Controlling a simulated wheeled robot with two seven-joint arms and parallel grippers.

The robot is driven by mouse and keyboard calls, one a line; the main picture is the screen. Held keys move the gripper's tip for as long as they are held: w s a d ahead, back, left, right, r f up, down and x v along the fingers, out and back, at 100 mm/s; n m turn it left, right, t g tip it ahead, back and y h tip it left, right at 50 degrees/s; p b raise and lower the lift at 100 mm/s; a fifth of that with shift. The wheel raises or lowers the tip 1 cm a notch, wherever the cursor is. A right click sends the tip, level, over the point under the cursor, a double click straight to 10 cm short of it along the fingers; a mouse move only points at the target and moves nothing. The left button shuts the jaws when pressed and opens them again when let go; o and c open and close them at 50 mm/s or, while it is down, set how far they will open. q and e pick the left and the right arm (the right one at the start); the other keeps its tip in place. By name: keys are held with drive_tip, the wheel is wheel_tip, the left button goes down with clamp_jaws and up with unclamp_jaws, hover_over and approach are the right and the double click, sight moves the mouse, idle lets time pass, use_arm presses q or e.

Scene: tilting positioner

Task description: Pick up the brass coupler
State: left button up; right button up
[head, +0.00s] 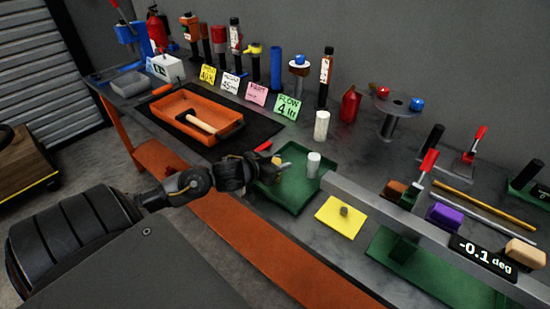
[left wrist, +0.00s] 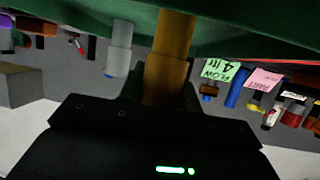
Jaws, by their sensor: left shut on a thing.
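The brass coupler (left wrist: 170,52) shows in the left wrist view as a golden-brown stepped cylinder. My left gripper (left wrist: 164,92) is shut on it, with the coupler between its fingers. In the head view my left gripper (head: 258,172) is over the left side of the green tray (head: 292,207). The coupler is mostly hidden by the gripper there. A pale grey stepped cylinder (head: 313,164) stands in the tray to the right of the gripper. It also shows in the left wrist view (left wrist: 118,50), beside the coupler. My right gripper is not in view.
An orange tray (head: 166,107) with a hammer lies to the left. A white cylinder (head: 321,125) stands behind the green tray. A yellow plate (head: 340,221) and a long grey beam (head: 440,240) reading -0.1 deg are to the right. Note cards and tools line the back.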

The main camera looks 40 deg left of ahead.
use_arm(q)
drive_tip(key=shift+r, duration=0.1)
drive_tip(key=shift+r, duration=0.65)
drive_tip(key=s+a+r+p, duration=0.3)
drive_tip(key=s+a+r, duration=0.6)
drive_tip(key=a+r, duration=0.1)
drive_tip(key=shift+a+r, duration=0.3)
drive_tip(key=shift+r, duration=0.45)
